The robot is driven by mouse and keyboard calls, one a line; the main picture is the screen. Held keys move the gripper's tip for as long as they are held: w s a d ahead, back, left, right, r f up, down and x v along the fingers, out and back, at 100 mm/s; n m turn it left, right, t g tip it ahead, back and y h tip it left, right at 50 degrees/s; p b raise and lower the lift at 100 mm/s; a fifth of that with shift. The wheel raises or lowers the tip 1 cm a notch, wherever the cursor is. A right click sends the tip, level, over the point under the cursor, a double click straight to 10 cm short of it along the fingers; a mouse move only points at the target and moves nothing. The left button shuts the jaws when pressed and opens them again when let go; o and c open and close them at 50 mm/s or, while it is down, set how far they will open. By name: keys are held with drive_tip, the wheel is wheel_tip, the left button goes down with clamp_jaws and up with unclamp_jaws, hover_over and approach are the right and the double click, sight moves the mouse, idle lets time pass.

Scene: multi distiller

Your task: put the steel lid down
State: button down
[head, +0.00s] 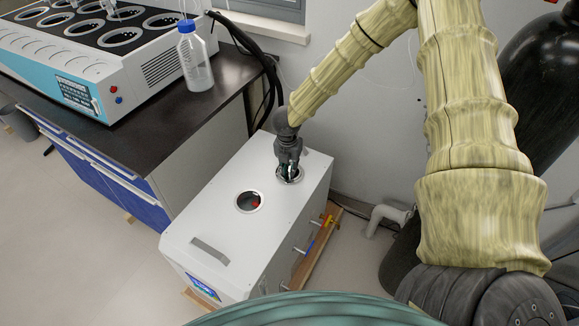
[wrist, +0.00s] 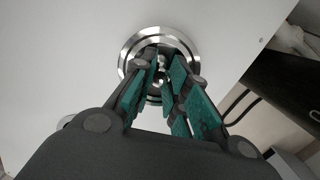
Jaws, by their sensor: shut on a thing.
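The steel lid (wrist: 158,36) shows in the wrist view as shiny round metal with concentric rings, partly hidden by my fingers. My gripper (wrist: 160,82) is shut on its small knob. In the head view my gripper (head: 289,168) points down at the far round opening in the top of a white box (head: 210,215). Steel (head: 297,178) shows around the fingertips there. The lid is at this opening; I cannot tell whether it rests fully on the rim.
A dark bench (head: 150,125) to the left bears a multi-well distiller (head: 95,60) and a blue-capped bottle (head: 194,60). Black hoses (head: 262,65) run behind the box. A dark gas cylinder (head: 540,85) stands right.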

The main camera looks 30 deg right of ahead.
sight(288, 175)
drive_tip(key=shift+f, duration=0.15)
drive_tip(key=c, duration=1.4)
unclamp_jaws()
drive_tip(key=r, duration=0.8)
drive_tip(key=s+a+r, duration=0.1)
drive_tip(key=r, duration=0.3)
drive_tip(key=shift+r, duration=0.15)
